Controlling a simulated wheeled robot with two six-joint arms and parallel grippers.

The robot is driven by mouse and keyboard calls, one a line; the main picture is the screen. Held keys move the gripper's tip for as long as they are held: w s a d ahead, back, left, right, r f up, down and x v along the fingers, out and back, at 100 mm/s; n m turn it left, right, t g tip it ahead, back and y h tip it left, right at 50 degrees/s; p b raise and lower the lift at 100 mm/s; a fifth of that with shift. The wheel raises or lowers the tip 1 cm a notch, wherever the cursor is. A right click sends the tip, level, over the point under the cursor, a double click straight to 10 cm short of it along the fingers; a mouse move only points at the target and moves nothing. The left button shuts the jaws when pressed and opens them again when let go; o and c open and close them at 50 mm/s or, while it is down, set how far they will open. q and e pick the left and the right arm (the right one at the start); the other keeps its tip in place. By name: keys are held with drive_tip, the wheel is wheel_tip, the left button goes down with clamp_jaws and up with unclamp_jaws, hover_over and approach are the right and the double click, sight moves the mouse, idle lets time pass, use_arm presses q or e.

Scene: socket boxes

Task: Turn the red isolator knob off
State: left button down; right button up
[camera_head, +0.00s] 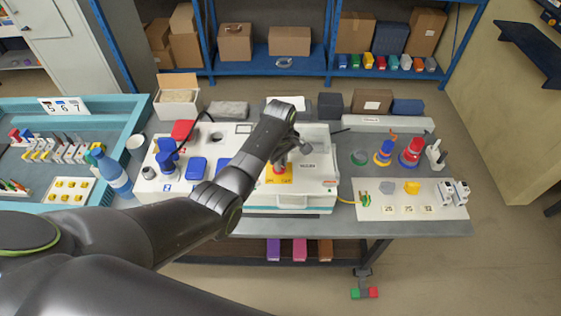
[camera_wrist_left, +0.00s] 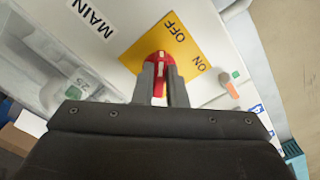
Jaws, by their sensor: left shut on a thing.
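The red isolator knob (camera_wrist_left: 158,62) sits on a yellow plate (camera_wrist_left: 188,38) marked OFF and ON. In the left wrist view its white mark points up the picture, and the OFF label lies nearer to it than ON. My left gripper (camera_wrist_left: 160,82) is shut on the knob, one finger on each side. In the head view my left gripper (camera_head: 283,158) reaches down to the white box (camera_head: 312,185), and the knob (camera_head: 279,168) is partly hidden by it. The yellow plate (camera_head: 272,181) shows below the fingers. My right gripper is not in view.
Blue sockets stand on a white panel (camera_head: 180,184) to the left. Coloured plugs (camera_head: 411,152) and a white socket board (camera_head: 400,212) lie to the right. A teal-edged tray (camera_head: 62,106) is at the far left. A green-lit button (camera_wrist_left: 236,74) and an orange part (camera_wrist_left: 232,89) are near the plate.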

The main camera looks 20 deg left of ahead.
use_arm(q)
drive_tip(key=shift+w, duration=0.1)
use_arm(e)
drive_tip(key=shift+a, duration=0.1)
use_arm(q)
drive_tip(key=c, duration=1.5)
unclamp_jaws()
drive_tip(key=shift+o, duration=0.2)
